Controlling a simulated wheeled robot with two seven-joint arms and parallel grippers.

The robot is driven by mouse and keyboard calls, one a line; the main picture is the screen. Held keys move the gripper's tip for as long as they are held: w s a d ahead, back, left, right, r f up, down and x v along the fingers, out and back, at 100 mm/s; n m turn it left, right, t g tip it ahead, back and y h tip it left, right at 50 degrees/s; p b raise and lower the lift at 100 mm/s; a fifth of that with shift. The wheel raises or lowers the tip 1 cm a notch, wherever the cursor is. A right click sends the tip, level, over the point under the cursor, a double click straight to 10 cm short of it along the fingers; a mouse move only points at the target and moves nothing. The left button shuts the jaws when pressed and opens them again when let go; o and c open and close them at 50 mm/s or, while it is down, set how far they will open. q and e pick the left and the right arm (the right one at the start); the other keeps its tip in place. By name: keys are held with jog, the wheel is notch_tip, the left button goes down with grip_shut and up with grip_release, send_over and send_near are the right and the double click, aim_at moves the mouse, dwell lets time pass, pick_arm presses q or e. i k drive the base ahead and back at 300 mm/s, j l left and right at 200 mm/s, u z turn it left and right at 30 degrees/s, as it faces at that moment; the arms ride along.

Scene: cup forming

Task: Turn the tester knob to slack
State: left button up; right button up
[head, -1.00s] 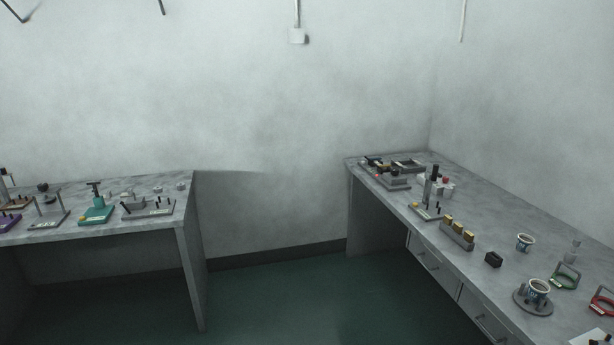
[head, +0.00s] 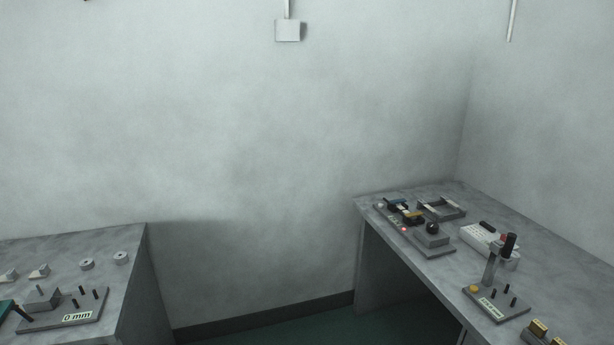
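A grey device (head: 436,247) with a round black knob (head: 432,228) on its raised block sits near the far end of the right table. A small red light (head: 403,229) shows on the panel just left of it. This may be the tester; its markings are too small to read, so I cannot tell the knob's setting. Neither of my grippers is in view.
The right table (head: 572,278) also holds a white box (head: 478,238), a grey lever stand (head: 485,307) with a black handle, and yellow-topped blocks (head: 537,328). The left table (head: 120,260) holds a plate labelled 0 mm (head: 78,316). Open green floor (head: 280,325) lies between the tables.

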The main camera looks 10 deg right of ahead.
aim_at(432, 228)
jog(key=i+j+z, duration=0.1)
jog(key=i+z, duration=0.35)
jog(key=i+j+z, duration=0.3)
jog(key=i+z, duration=0.15)
jog(key=i+j+z, duration=0.75)
jog(key=i+j, duration=0.15)
jog(key=j, duration=0.25)
